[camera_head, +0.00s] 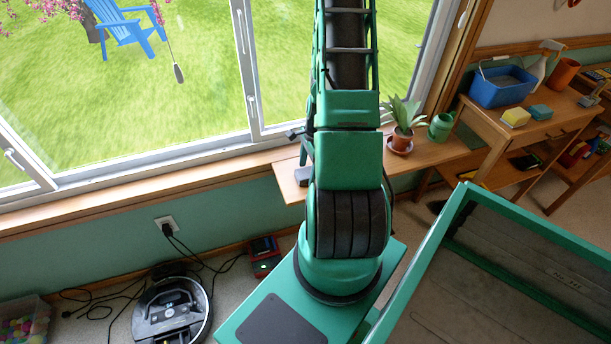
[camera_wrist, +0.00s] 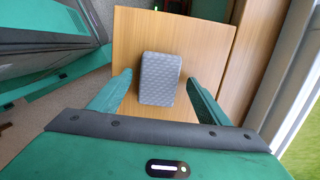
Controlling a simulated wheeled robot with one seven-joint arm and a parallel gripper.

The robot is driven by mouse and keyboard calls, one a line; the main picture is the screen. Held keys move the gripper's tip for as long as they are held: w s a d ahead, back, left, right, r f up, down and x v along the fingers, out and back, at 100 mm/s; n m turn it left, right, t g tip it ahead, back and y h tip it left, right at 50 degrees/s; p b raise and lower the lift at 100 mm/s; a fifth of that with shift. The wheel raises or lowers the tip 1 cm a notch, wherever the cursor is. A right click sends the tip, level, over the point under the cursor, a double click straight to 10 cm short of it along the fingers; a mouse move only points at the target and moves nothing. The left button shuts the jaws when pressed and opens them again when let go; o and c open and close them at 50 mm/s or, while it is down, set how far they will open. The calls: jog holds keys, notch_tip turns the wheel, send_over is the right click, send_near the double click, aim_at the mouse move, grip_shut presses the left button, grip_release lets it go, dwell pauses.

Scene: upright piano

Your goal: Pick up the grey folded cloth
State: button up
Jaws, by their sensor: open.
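The grey folded cloth (camera_wrist: 160,79) is a small quilted, rounded block lying on a light wooden surface (camera_wrist: 215,45) in the wrist view. My gripper (camera_wrist: 160,77) is open, with one green finger to the left of the cloth and one to the right. There is a gap on each side, and I see no contact. How high the fingertips are above the wood is hard to tell. In the head view my arm hides the gripper. A small grey shape (camera_head: 292,190) shows left of my arm on the wooden ledge (camera_head: 440,156); I cannot tell if it is the cloth.
A potted plant (camera_head: 402,138) and a green watering can (camera_head: 441,126) stand on the ledge right of my arm. The window (camera_head: 254,70) runs behind it. A side table (camera_head: 545,125) with a blue bin (camera_head: 502,88) is at right. A robot vacuum (camera_head: 172,312) and cables lie on the floor.

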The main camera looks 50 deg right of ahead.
aim_at(306, 171)
dwell(0.3)
jog(key=c, duration=1.2)
jog(key=shift+r, duration=0.5)
notch_tip(306, 171, up, 4)
jog(key=shift+w+f, duration=0.1)
jog(key=a+r, duration=0.2)
jog(key=a, duration=0.2)
jog(key=a+r, duration=0.2)
jog(key=a, duration=0.1)
jog(key=a+r, duration=0.2)
jog(key=a, duration=0.2)
jog(key=shift+s+a+r, duration=0.25)
jog(key=shift+a+r, duration=0.05)
jog(key=shift+a, duration=0.05)
jog(key=o, duration=0.4)
jog(key=shift+c, duration=1.2)
